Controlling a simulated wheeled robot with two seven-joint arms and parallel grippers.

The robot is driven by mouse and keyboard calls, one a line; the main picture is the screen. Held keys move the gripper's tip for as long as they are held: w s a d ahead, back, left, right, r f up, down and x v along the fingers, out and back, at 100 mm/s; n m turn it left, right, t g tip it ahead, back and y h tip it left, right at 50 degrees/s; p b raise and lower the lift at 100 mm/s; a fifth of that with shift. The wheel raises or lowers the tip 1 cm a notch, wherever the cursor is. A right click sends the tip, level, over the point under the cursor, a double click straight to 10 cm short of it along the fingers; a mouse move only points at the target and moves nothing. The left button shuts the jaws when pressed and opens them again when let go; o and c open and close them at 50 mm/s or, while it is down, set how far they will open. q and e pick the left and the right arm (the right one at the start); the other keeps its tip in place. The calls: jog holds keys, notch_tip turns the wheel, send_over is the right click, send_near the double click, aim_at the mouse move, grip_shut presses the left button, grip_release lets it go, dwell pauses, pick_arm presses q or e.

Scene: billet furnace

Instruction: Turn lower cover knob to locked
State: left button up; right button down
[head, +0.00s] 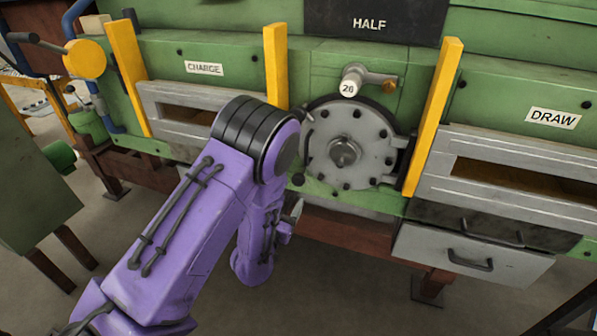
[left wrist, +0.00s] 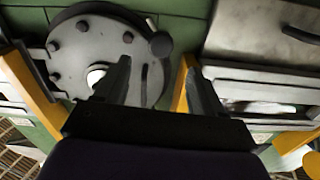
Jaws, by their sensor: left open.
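The round grey bolted cover (head: 350,125) sits on the green furnace front with a hub at its centre. A small dark knob (head: 297,180) is at its lower left rim, and I take it as the lower cover knob. In the left wrist view, which is upside down, this knob (left wrist: 160,45) is round and black at the edge of the cover (left wrist: 75,50). My left gripper (left wrist: 157,68) is open and empty, with the knob apart from it, showing between the fingertips. In the head view my arm hides most of the left gripper (head: 293,212). The knob's lock marking cannot be read.
The CHARGE opening (head: 185,98) is left, the DRAW opening (head: 530,165) right.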

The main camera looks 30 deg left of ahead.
aim_at(297, 183)
pick_arm(q)
jog(key=p+x, duration=0.2)
jog(key=x, duration=0.8)
jog(key=shift+a+f, duration=0.15)
jog(key=shift+c, duration=0.3)
jog(key=c, duration=1)
